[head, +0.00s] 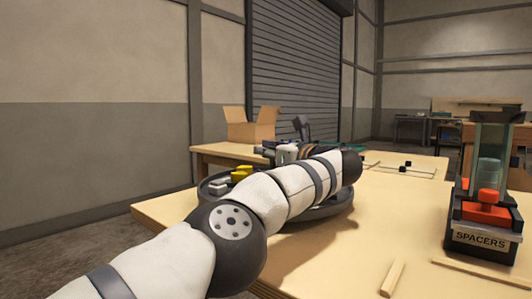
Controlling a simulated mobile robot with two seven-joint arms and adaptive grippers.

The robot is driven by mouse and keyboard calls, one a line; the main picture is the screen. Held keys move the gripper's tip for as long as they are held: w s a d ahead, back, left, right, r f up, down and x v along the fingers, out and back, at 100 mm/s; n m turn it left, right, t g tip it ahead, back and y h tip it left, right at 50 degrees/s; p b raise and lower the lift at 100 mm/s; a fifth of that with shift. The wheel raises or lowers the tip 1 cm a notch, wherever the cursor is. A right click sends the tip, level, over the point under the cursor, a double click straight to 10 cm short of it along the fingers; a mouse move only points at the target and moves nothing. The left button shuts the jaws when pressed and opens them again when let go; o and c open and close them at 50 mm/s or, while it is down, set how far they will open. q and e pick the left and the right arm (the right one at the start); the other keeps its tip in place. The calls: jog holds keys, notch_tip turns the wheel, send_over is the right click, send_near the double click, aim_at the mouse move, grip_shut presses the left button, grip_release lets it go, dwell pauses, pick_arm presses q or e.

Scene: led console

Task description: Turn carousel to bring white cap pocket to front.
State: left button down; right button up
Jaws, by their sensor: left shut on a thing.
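The carousel (330,209) is a dark round tray on the near table, largely covered by my left arm. Yellow pieces (241,173) and a light grey piece (218,187) show at its left side. My left gripper (268,153) is beyond the arm's bend, over the far part of the carousel. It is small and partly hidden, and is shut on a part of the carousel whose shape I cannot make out. I cannot pick out the white cap pocket. My right gripper is not in view.
A spacer dispenser (482,238) with a red block and clear tube stands at the right. An open cardboard box (250,126) is on a table behind. The table between carousel and dispenser is clear.

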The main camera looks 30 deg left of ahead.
pick_arm(q)
jog(key=c, duration=1.6)
grip_release()
jog(key=v, duration=1.2)
jog(key=shift+f, duration=0.1)
jog(key=shift+c, duration=0.4)
